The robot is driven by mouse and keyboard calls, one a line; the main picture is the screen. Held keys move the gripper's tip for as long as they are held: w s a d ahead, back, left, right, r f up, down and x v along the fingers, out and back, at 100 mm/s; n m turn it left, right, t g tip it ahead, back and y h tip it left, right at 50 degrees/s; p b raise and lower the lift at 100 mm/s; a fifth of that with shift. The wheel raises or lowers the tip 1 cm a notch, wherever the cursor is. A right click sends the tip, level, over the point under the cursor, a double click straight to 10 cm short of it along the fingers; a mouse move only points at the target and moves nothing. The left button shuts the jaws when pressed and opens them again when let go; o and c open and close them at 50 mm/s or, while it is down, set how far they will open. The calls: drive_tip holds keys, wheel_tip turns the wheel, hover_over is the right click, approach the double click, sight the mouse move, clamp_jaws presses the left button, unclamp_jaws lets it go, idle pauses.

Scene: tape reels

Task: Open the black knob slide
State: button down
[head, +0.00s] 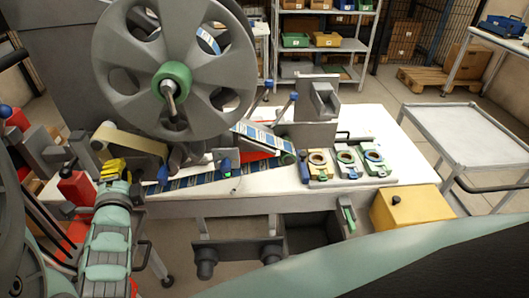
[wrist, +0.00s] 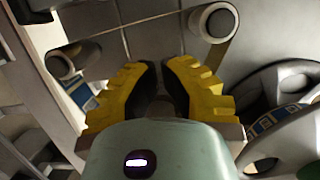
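A yellow box-like slide (head: 412,211) with a black knob (head: 396,200) on top is at the right front of the white work table in the head view. How far out it sits is not clear. My gripper (head: 114,168), with yellow ridged fingers, is at the left end of the table, far from the knob. In the wrist view my gripper (wrist: 162,75) has its two fingers apart with nothing seen between them. The black knob is not in the wrist view.
A large grey reel (head: 128,80) stands over the table, with blue-white tape below. Three coloured fixtures (head: 345,160) stand near the table's right part. An open dark bin (head: 310,237) and a green handle (head: 347,215) are left of the slide. A grey cart (head: 465,135) stands right.

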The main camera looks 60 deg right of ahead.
sight(78, 165)
drive_tip(key=p+x, duration=0.2)
drive_tip(key=x, duration=0.3)
drive_tip(key=shift+w+r, duration=0.15)
drive_tip(key=shift+r, duration=0.05)
drive_tip(key=shift+w+a+f+p, duration=0.2)
drive_tip(key=shift+w+a+p, duration=0.75)
drive_tip(key=shift+w+a, duration=0.3)
drive_tip(key=w+a+b, duration=0.1)
drive_tip(key=w, duration=0.1)
drive_tip(key=w+a, duration=0.2)
drive_tip(key=w+a+b, duration=0.1)
drive_tip(key=w, duration=0.1)
drive_tip(key=shift+a+b, duration=0.2)
drive_tip(key=shift+b, duration=0.15)
drive_tip(key=shift+s, duration=0.1)
drive_tip(key=shift+s+d, duration=0.1)
